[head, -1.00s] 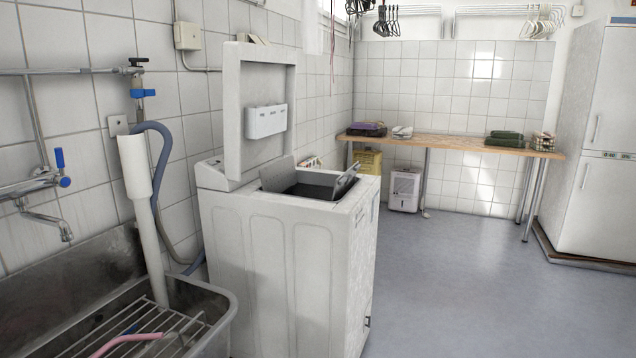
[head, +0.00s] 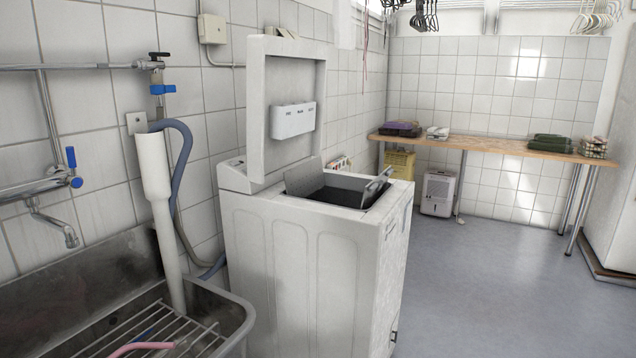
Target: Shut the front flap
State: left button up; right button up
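A white top-loading washing machine (head: 312,265) stands left of centre against the tiled wall. Its outer lid (head: 285,85) is raised upright, with a white dispenser box (head: 293,121) on its inner face. In the top opening (head: 340,194) two inner flaps stand up. The front flap (head: 378,187) is on the right side of the opening and tilts up and outward. The back flap (head: 303,177) leans by the raised lid. Neither of my grippers shows in the head view.
A metal sink (head: 236,318) with a rack and a white standpipe (head: 160,205) stands at the left, close to the washer. A wooden bench (head: 490,148) runs along the back wall, with a dehumidifier (head: 438,194) below. The grey floor (head: 500,290) right of the washer is clear.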

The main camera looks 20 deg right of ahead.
aim_at(371, 196)
jog(key=i+l+u, duration=0.1)
jog(key=l+u, duration=0.25)
jog(key=l, duration=0.15)
jog(key=l+u, duration=0.35)
jog(key=l, duration=0.15)
jog(key=l+u, duration=0.4)
jog(key=l, duration=1.3)
jog(key=k+l+u, duration=0.1)
jog(key=l, duration=0.45)
jog(key=k+l, duration=0.15)
jog(key=l, duration=0.45)
jog(key=k+l, duration=0.1)
jog(key=l, duration=0.45)
jog(key=i+u, duration=0.05)
